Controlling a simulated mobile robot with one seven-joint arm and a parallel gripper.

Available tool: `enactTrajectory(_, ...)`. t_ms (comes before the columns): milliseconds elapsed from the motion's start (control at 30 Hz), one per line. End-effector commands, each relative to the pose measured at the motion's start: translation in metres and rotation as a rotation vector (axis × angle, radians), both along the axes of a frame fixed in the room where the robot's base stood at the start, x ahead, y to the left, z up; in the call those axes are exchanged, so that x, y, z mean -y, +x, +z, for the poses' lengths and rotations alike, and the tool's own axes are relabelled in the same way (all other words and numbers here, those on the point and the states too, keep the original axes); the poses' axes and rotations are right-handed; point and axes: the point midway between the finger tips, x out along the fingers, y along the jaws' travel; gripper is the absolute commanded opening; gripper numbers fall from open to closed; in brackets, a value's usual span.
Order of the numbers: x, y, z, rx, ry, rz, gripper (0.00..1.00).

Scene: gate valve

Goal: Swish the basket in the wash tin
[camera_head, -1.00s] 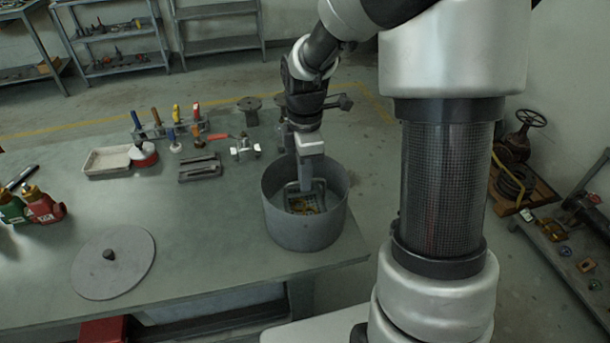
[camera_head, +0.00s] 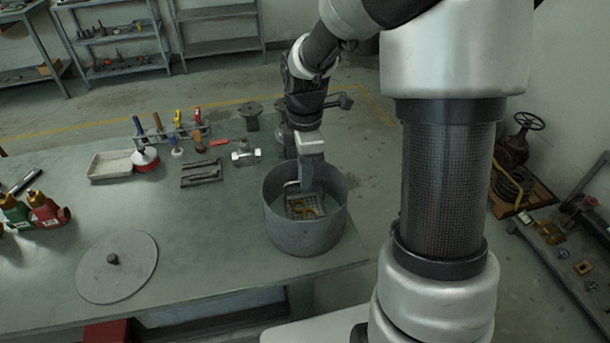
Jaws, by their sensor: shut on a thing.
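The wash tin (camera_head: 305,236) is a round grey open tin near the right end of the workbench. The basket (camera_head: 303,207) is a small mesh basket with yellowish parts in it, down inside the tin. My gripper (camera_head: 306,178) points down into the tin and is shut on the basket, at its upper edge or handle. The tin wall and the gripper hide part of the basket, and I cannot tell whether it touches the tin's floor.
A round grey lid (camera_head: 117,266) with a knob lies on the bench (camera_head: 215,240) at front left. A shallow tray (camera_head: 111,165), a red-and-white can (camera_head: 145,158), a rack of tools (camera_head: 172,132), dark bars (camera_head: 202,172) and a small valve (camera_head: 245,153) stand behind. The bench left of the tin is clear.

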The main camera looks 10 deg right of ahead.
Motion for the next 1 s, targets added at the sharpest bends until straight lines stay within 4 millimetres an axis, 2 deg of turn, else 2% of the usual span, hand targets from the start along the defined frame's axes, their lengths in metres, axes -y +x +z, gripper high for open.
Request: enactTrajectory(1000,0.000,0.000,0.054,0.001,0.000,0.000,0.00)
